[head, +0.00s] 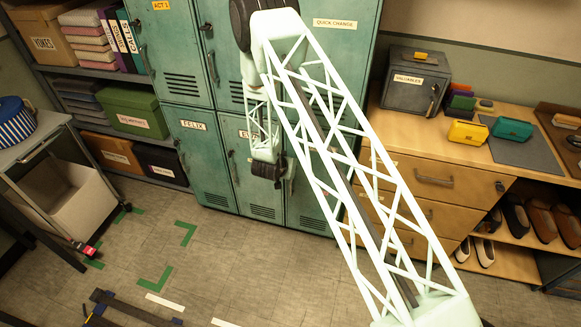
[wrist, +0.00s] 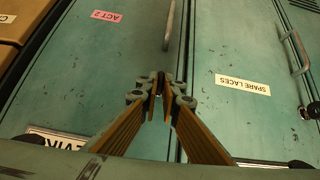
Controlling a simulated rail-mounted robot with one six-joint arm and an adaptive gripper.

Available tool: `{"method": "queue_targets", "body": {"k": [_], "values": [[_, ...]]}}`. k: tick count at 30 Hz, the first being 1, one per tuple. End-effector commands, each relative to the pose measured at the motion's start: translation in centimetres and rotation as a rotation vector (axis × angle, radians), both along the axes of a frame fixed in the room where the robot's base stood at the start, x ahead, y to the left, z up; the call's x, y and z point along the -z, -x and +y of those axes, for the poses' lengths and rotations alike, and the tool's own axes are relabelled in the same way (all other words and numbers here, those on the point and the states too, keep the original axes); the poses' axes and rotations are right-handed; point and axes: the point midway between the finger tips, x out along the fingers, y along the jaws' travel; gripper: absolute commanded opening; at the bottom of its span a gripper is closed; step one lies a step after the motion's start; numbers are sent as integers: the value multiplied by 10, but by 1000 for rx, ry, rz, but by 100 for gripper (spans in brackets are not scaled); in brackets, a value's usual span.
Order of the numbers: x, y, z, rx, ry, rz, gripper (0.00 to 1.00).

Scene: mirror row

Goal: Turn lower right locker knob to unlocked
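The lower right locker (head: 306,205) is green and partly hidden behind my arm in the head view. In the wrist view, which is upside down, its door (wrist: 95,75) bears a pink ACT 2 label, with a metal handle (wrist: 169,38) at its edge. I cannot make out its knob; my fingertips cover the spot by the handle's end. My gripper (head: 279,180) is in front of the lower lockers. In the wrist view my gripper (wrist: 160,88) has its fingertips close together, with nothing visible between them. Contact with the door cannot be told.
The neighbouring locker door (wrist: 240,50) has a SPARE LACES label and a dark knob (wrist: 304,112) near its handle. A wooden drawer cabinet (head: 435,180) stands right of the lockers, with a grey VALUABLES box (head: 410,92) on it. A shelf unit stands left. The floor in front is largely clear.

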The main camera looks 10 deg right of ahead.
Motion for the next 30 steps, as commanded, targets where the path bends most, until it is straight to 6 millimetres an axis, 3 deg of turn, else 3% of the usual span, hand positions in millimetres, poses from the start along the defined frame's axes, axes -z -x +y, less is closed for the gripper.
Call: {"method": "queue_targets", "body": {"k": [30], "values": [[0, -4, 7, 1, 389, 215, 0]]}}
